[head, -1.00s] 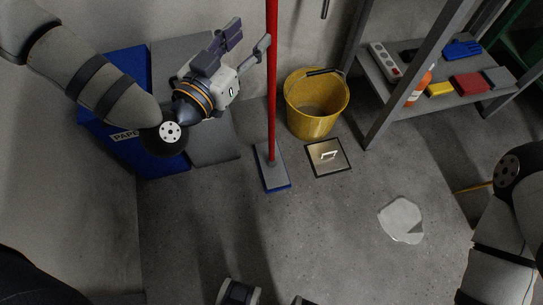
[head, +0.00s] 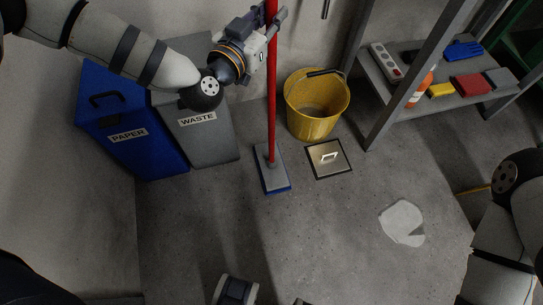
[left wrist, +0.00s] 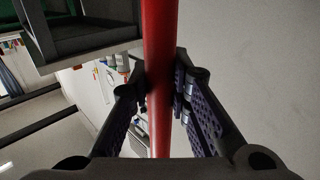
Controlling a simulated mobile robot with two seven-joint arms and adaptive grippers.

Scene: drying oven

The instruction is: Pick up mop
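The mop (head: 271,110) stands upright on the floor, with a long red handle and a flat grey-blue head (head: 272,170). My left gripper (head: 271,20) is at the upper part of the handle, near the top edge of the head view. In the left wrist view the red handle (left wrist: 160,60) runs between the two fingers (left wrist: 161,80), and the pads appear to touch it on both sides. The top of the handle is out of view. My right gripper is not in view; only part of my right arm shows at the right edge.
A blue paper bin (head: 128,130) and a grey waste bin (head: 205,142) stand left of the mop. A yellow bucket (head: 316,118) and a square floor hatch (head: 328,158) are to its right. A metal shelf (head: 400,85) stands further right. A pale puddle (head: 402,222) lies on open floor.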

